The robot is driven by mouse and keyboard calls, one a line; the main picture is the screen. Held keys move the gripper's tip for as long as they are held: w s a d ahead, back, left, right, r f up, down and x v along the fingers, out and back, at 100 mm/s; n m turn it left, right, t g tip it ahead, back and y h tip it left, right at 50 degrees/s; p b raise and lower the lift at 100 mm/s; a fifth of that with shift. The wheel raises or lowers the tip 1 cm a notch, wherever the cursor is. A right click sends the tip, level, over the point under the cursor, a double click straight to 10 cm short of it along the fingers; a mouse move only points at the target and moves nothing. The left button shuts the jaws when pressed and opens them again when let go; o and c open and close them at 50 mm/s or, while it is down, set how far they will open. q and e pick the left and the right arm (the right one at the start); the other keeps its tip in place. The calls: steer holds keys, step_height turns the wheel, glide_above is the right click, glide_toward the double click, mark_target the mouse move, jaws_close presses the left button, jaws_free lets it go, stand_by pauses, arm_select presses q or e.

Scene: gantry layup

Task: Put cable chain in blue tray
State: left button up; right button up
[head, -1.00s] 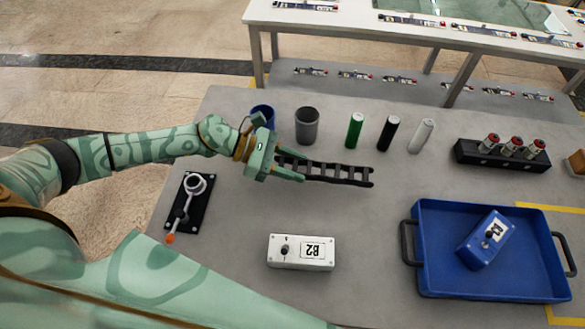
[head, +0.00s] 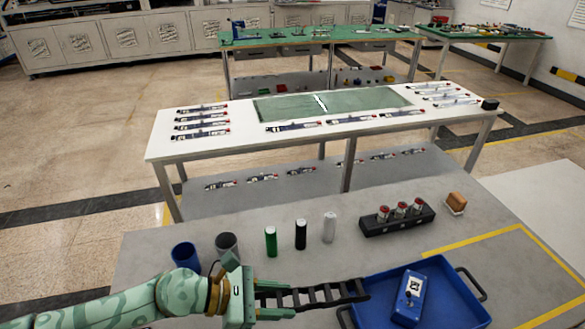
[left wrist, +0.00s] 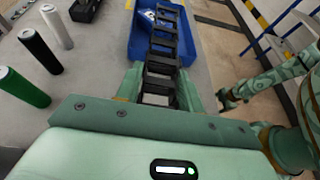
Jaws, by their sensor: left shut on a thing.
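The black cable chain (head: 318,295) is ladder-shaped. My left gripper (head: 272,303) is shut on its near end, and the chain reaches out to the right. In the left wrist view the chain (left wrist: 162,48) runs straight out from between the fingers (left wrist: 160,95) toward the tray. The blue tray (head: 455,290) is at the lower right of the head view, cut off below. The chain's far end overlaps the tray's left edge in the picture; I cannot tell its height. My right gripper (left wrist: 230,98) seems to show small at the right in the left wrist view, its jaws unclear.
A blue switch box (head: 408,298) lies in the tray. Behind the chain stand a blue cup (head: 185,257), a grey cup (head: 227,246), and green (head: 271,242), black (head: 300,235) and white (head: 329,228) cylinders. A black holder (head: 398,219) and an orange-brown block (head: 455,203) are farther right.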

arm_select(q)
steer(key=r, duration=0.4)
steer(key=w+r, duration=0.1)
steer(key=r, duration=0.1)
steer(key=w+a+r+n+t+y, duration=0.1)
steer(key=w+a+r+n+t, duration=0.2)
steer(key=a+r, duration=0.8)
steer(key=s+a+f+n+t+y, duration=0.1)
steer(key=s+a+f+n+t, duration=0.1)
steer(key=a, duration=0.4)
steer(key=shift+s+f+t, duration=0.25)
steer(key=shift+f+t, duration=0.05)
steer(key=shift+f, duration=0.2)
